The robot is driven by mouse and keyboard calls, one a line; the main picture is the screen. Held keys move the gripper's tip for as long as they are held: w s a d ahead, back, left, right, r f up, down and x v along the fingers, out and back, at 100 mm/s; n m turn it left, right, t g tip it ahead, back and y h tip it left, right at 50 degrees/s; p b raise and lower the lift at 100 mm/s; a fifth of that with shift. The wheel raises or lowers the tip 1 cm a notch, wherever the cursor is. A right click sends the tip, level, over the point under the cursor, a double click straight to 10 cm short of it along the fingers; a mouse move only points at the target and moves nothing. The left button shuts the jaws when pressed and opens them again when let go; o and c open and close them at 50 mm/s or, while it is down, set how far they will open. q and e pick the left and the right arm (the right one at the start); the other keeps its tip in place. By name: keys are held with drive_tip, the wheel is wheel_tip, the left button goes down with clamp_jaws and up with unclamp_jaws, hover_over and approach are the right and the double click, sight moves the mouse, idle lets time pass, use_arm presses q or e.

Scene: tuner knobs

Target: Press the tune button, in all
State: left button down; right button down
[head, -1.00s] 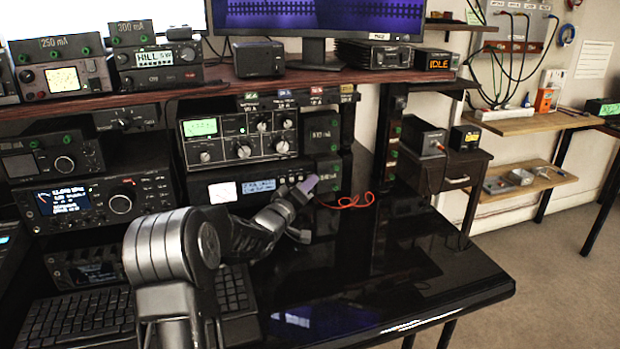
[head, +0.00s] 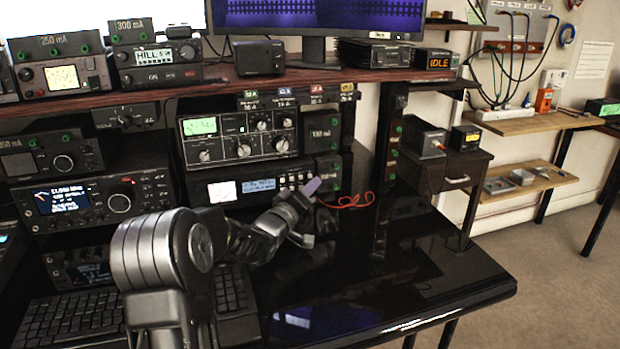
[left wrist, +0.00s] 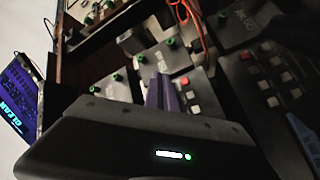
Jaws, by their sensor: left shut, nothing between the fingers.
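In the left wrist view the shut fingers (left wrist: 162,92) point at dark panels with red and white buttons (left wrist: 190,95). I cannot tell which button is tune, or whether the tips touch one. My right gripper is out of view.
A red cable (head: 350,201) lies just right of the gripper. A keyboard (head: 75,318) is at the front left, partly behind my arm. The glossy black desk (head: 400,270) is clear on the right. A shelf edge (head: 230,85) runs above the units.

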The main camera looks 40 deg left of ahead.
use_arm(q)
drive_tip(key=s+d, duration=0.1)
drive_tip(key=s+d+b, duration=0.1)
drive_tip(key=d, duration=0.1)
drive_tip(key=shift+s+d, duration=0.3)
drive_tip(key=shift+d, duration=0.05)
drive_tip(key=shift+r, duration=0.15)
idle(0.6)
